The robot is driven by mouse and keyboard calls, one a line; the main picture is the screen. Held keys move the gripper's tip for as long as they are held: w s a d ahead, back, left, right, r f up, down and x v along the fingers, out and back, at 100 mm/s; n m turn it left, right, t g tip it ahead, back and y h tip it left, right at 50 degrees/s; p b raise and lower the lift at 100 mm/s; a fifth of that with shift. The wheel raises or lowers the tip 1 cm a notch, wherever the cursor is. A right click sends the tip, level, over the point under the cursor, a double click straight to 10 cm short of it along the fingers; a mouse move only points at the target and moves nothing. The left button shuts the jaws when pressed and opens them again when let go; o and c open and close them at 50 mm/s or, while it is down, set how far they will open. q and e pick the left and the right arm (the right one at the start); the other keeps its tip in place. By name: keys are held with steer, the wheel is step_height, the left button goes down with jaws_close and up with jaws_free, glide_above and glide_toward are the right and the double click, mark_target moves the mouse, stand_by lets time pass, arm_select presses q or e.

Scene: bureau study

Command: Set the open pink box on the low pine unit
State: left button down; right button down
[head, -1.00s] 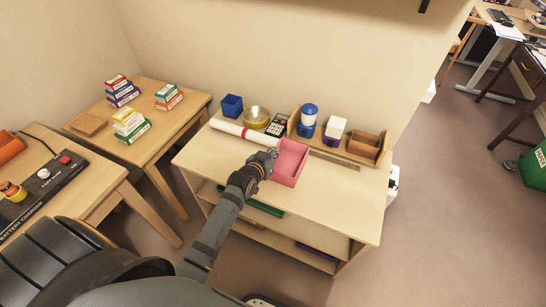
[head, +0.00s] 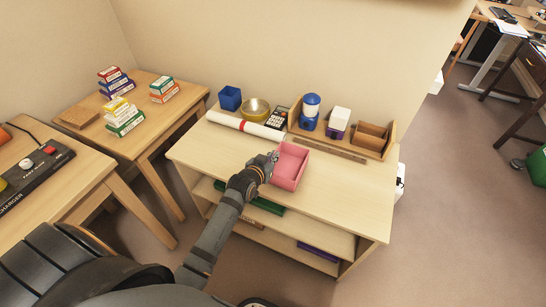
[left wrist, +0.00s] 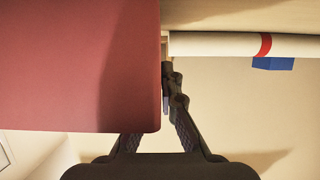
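The open pink box (head: 289,165) appears over the front middle of the low pine unit's top (head: 340,195), upright, its open side up. My left gripper (head: 272,161) is at the left side wall of the box and is shut on it. In the left wrist view the pink box (left wrist: 75,65) fills the upper left and hides most of one finger; the other finger (left wrist: 176,95) shows beside the wall. I cannot tell whether the underside of the box touches the unit. My right gripper is not in view.
A ruler (head: 330,150) lies before the organiser. The unit's right front top is clear.

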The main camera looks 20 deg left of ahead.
arm_select(q)
steer(key=shift+f+b, duration=0.3)
steer(key=shift+f, duration=0.25)
steer(key=c, duration=1.4)
jaws_free()
steer(key=shift+c, duration=0.2)
steer(key=v, duration=1.2)
